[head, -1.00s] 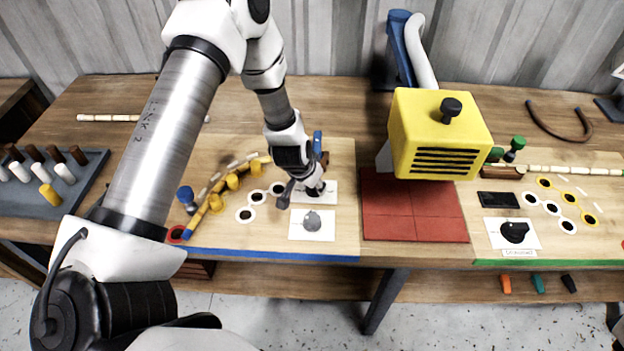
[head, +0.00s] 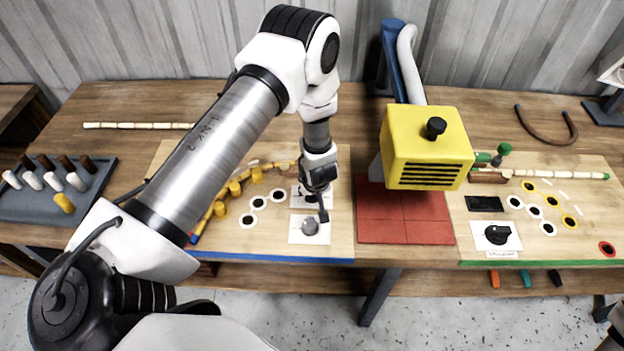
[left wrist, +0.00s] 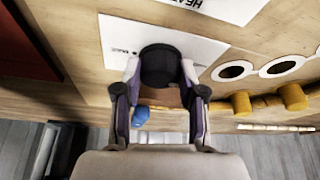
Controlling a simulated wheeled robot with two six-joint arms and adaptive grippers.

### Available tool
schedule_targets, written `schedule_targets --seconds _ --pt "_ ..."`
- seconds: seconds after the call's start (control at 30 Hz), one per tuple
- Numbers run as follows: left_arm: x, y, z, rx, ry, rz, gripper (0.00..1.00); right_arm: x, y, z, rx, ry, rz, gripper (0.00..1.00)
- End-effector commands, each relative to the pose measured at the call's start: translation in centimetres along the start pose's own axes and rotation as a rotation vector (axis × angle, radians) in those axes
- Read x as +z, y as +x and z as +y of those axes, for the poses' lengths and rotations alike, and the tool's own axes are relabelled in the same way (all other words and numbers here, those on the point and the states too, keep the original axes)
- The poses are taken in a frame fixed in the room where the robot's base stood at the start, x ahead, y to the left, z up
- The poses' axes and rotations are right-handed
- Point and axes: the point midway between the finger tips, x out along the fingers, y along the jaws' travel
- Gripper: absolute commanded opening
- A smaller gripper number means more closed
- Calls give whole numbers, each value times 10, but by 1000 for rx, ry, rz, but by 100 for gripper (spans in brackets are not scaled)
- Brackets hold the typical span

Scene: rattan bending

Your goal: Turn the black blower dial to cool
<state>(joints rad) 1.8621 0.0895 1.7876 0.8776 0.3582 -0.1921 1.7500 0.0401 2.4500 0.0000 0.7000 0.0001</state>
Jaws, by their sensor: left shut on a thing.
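A round black dial (left wrist: 158,60) sits on a white card (left wrist: 205,48) in the left wrist view. The two fingers of my left gripper (left wrist: 161,76) are on either side of the dial, shut on it. The small print on this card is too blurred to read. In the head view my left gripper (head: 312,194) points down over the card, hiding the dial. A second white card (left wrist: 225,7), partly cut off and lettered "HEAT", lies beside it. In the head view that nearer card carries a grey dial (head: 310,228). My right gripper is out of view.
A red tiled pad (head: 405,215) lies right of the cards, below a yellow box (head: 425,150) with a black knob on top. Another black dial (head: 497,235) is on a card further right. Black-and-white rings (head: 247,220) and yellow pegs (head: 235,188) lie left.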

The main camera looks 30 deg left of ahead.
Motion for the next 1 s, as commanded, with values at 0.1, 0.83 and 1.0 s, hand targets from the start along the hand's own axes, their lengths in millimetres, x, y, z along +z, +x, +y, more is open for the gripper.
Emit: schedule_targets --seconds 0.1,0.83,1.0 --pt "-1 0 1 -10 -24 2 5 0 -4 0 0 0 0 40" --pt "-1 0 0 -16 -39 2 65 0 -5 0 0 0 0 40" --pt "-1 -2 1 -15 -39 2 65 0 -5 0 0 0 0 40"
